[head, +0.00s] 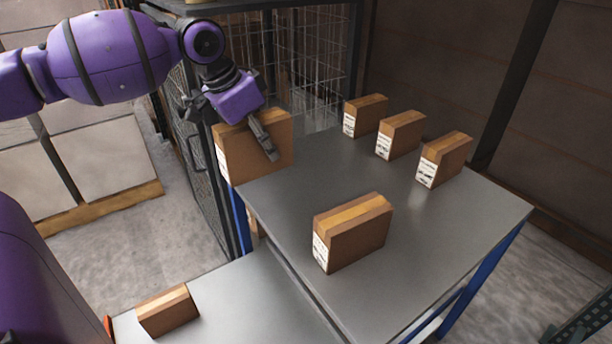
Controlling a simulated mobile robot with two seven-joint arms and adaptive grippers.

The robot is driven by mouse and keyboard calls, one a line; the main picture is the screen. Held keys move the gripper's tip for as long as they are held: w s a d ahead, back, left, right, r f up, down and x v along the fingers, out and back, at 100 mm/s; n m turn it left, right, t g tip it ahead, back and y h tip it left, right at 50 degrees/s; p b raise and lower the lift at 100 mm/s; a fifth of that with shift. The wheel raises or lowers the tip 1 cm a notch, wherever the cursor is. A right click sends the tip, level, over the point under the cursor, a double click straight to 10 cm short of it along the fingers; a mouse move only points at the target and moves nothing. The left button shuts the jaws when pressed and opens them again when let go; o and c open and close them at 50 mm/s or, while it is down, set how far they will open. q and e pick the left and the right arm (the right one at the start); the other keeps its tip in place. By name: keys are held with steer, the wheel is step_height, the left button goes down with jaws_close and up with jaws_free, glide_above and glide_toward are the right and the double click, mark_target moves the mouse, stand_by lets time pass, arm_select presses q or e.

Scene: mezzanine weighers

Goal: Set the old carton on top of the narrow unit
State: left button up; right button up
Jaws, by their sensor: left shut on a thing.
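My left gripper (268,150) is shut on a brown carton (240,158) with a white label on its left edge. This carton is upright at the far left corner of the grey table (290,205); I cannot tell whether it rests on the table or hangs just clear of it. Which carton is the old one does not show clearly. A tall dark mesh-sided unit (200,165) stands behind and left of the held carton; I cannot tell if it is the narrow unit. Its top is mostly cut off by the frame. My right gripper is not in view.
Three labelled cartons stand along the table's back, at left (368,117), middle (404,136) and right (448,160). Another carton (358,240) stands nearer the front. A small carton (168,312) is on the front-left grey surface (240,300). The table's middle is clear.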

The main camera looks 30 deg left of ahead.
arm_select(q)
steer(key=shift+w+f+b, duration=0.2)
steer(key=shift+w+b, duration=0.05)
steer(key=shift+w, duration=0.25)
steer(key=shift+w+f+b, duration=0.2)
steer(key=shift+w+b, duration=0.05)
steer(key=shift+w, duration=0.2)
steer(key=shift+w+f, duration=0.2)
steer(key=shift+w, duration=0.5)
steer(key=shift+w+f+b, duration=0.15)
steer(key=shift+w+b, duration=0.15)
steer(key=shift+w, duration=0.05)
steer(key=w+f, duration=0.3)
steer(key=w+f+b, duration=0.1)
steer(key=w+f, duration=0.2)
steer(key=f, duration=0.1)
steer(key=w+a+f, duration=0.1)
steer(key=w+f, duration=0.2)
steer(key=f, duration=0.1)
steer(key=shift+w, duration=0.1)
